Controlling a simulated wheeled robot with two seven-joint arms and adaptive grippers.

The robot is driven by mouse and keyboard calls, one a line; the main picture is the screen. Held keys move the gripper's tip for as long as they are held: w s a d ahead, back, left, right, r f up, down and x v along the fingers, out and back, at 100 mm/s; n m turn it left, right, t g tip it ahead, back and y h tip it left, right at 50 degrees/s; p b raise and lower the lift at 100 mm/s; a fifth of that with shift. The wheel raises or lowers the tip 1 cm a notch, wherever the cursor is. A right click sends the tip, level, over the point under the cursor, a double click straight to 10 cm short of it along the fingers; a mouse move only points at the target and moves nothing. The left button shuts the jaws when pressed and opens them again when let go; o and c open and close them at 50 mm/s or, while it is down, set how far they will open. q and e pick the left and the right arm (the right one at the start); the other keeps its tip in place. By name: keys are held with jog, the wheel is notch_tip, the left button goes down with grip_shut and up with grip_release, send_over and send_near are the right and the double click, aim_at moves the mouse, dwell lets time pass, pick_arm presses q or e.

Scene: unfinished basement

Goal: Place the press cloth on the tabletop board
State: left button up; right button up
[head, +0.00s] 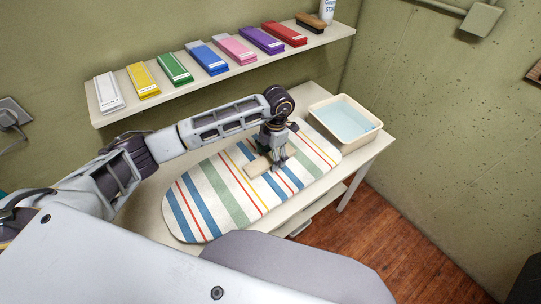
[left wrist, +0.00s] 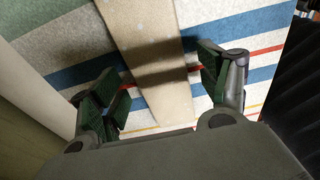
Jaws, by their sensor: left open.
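The tabletop board (head: 205,212) is a long striped ironing board with rounded ends, lying on the table. The press cloth (head: 257,166) is a tan folded strip lying on the board's striped cover, below my left gripper (head: 275,167). In the left wrist view the cloth (left wrist: 150,50) runs between the two open fingers of the gripper (left wrist: 160,90), with striped cover (left wrist: 65,75) showing on both sides of it. The fingers do not appear to touch the cloth. My right gripper is not in view.
A shelf (head: 225,73) above the table holds several coloured packets, a brush (head: 311,22) and a white bottle (head: 327,10). A cream basin (head: 345,119) with bluish contents stands at the table's right end. The board's near left part is clear.

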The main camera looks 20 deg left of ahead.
pick_arm(q)
jog(key=shift+r, duration=0.2)
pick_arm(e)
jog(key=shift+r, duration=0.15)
pick_arm(q)
jog(key=shift+w+r, duration=0.1)
jog(key=shift+r, duration=0.6)
jog(key=r, duration=0.4)
jog(key=shift+w+d+r+b, duration=0.15)
jog(key=shift+w+d+b, duration=0.1)
jog(key=shift+b, duration=0.15)
notch_tip(320, 180, up, 6)
jog(key=shift+w+d+b, duration=0.15)
jog(key=shift+w+b, duration=0.05)
jog(key=shift+b, duration=0.15)
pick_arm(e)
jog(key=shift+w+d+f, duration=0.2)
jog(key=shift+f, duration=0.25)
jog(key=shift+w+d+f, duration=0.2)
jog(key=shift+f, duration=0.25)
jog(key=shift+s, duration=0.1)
